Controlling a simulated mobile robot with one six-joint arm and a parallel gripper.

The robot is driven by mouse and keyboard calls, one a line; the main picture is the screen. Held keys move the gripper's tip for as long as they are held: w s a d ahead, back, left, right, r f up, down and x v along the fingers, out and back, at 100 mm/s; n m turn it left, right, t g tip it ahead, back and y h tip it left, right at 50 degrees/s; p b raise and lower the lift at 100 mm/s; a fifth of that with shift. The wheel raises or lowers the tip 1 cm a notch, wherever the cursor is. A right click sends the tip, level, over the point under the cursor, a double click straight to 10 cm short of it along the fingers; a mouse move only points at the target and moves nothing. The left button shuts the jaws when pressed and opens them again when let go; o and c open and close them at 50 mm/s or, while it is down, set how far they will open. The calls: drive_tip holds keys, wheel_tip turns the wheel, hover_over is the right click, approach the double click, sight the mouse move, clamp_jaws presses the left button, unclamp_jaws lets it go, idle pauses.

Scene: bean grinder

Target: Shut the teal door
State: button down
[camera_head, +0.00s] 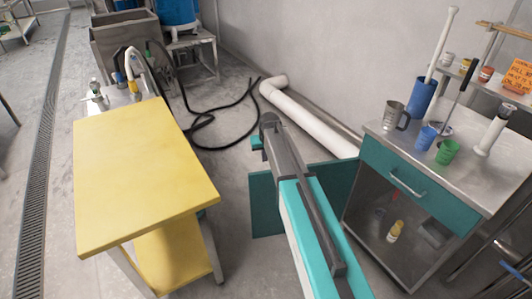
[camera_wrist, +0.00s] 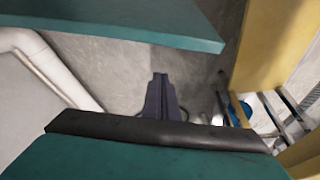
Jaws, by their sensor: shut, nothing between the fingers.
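The teal door (camera_head: 266,207) stands wide open, sticking out to the left from the steel cabinet (camera_head: 362,215) in the head view. My arm crosses in front of it and hides its middle. In the wrist view a teal panel, which looks like the door (camera_wrist: 130,22), spans the top. My gripper (camera_wrist: 160,80) is shut and empty in the wrist view, pointing away below the panel's edge with a visible gap in the picture. I cannot tell the true distance between them. The fingertips are not clear in the head view.
A yellow-topped table (camera_head: 140,175) stands left of the door, with a strip of floor between. A white pipe (camera_head: 310,123) runs along the wall behind. A black hose (camera_head: 205,120) lies on the floor. The cabinet carries mugs and cups; a yellow bottle (camera_head: 394,232) stands inside.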

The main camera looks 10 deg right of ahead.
drive_tip(key=shift+s+f, duration=0.5)
drive_tip(key=shift+s, duration=0.3)
drive_tip(key=shift+s+f, duration=0.45)
drive_tip(key=shift+s, duration=0.35)
drive_tip(key=shift+s+a, duration=0.1)
